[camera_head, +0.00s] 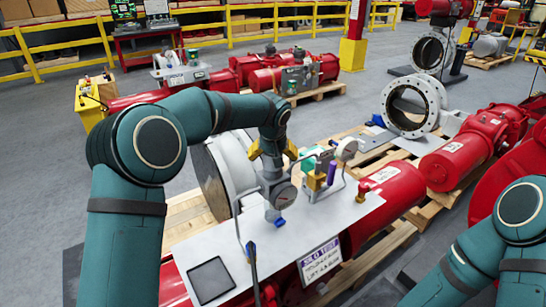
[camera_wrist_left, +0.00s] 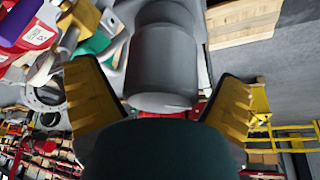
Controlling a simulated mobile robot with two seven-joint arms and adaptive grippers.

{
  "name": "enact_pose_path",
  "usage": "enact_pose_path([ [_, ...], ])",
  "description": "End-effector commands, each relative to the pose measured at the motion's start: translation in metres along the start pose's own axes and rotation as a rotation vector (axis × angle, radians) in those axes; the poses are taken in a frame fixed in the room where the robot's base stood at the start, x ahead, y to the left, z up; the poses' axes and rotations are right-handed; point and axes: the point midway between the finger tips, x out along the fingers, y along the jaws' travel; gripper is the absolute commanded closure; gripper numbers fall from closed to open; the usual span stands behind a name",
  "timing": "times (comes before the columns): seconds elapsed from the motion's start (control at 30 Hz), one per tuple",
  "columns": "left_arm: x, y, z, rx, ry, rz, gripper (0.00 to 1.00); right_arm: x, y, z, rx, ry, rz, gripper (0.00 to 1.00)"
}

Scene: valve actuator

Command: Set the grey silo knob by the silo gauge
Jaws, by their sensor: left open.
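The grey silo knob (camera_wrist_left: 165,62) is a smooth grey cylinder in the left wrist view. My left gripper (camera_wrist_left: 160,92) is open, with one yellow finger on either side of it; gaps show in this view. In the head view my left gripper (camera_head: 273,150) points down over a grey valve body (camera_head: 274,177), and the knob is mostly hidden there. A round gauge (camera_head: 284,196) sits on the front of this body. A second gauge (camera_head: 347,150) stands on the right; I cannot tell which is the silo gauge, and neither needle reads clearly. My right gripper is out of view.
A purple knob (camera_head: 332,172) and a green knob (camera_head: 309,165) stand close on the right. A metal plate (camera_head: 222,240) carries the fittings, beside a sign (camera_head: 320,262) and a red actuator cylinder (camera_head: 397,188). My right arm is at the lower right. Grey floor lies left.

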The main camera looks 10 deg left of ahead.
Motion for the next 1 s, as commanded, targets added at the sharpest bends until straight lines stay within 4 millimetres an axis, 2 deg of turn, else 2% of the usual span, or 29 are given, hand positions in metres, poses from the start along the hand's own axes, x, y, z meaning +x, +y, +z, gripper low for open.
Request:
enact_pose_path([
  [0.17, 0.000, 0.000, 0.000, 0.000, 0.000, 0.000, 0.06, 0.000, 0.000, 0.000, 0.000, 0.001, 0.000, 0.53],
  [0.37, 0.000, 0.000, 0.000, 0.000, 0.000, 0.000, 0.70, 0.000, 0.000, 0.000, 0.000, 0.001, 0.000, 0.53],
  [0.4, 0.000, 0.000, 0.000, 0.000, 0.000, 0.000, 0.73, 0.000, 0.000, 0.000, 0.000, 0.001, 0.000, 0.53],
  [0.77, -0.002, 0.000, -0.001, 0.024, 0.001, 0.011, 0.73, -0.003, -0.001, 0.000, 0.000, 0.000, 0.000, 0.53],
  [1.0, -0.003, 0.000, -0.001, 0.136, 0.000, 0.057, 0.73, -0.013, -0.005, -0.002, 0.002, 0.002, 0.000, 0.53],
])
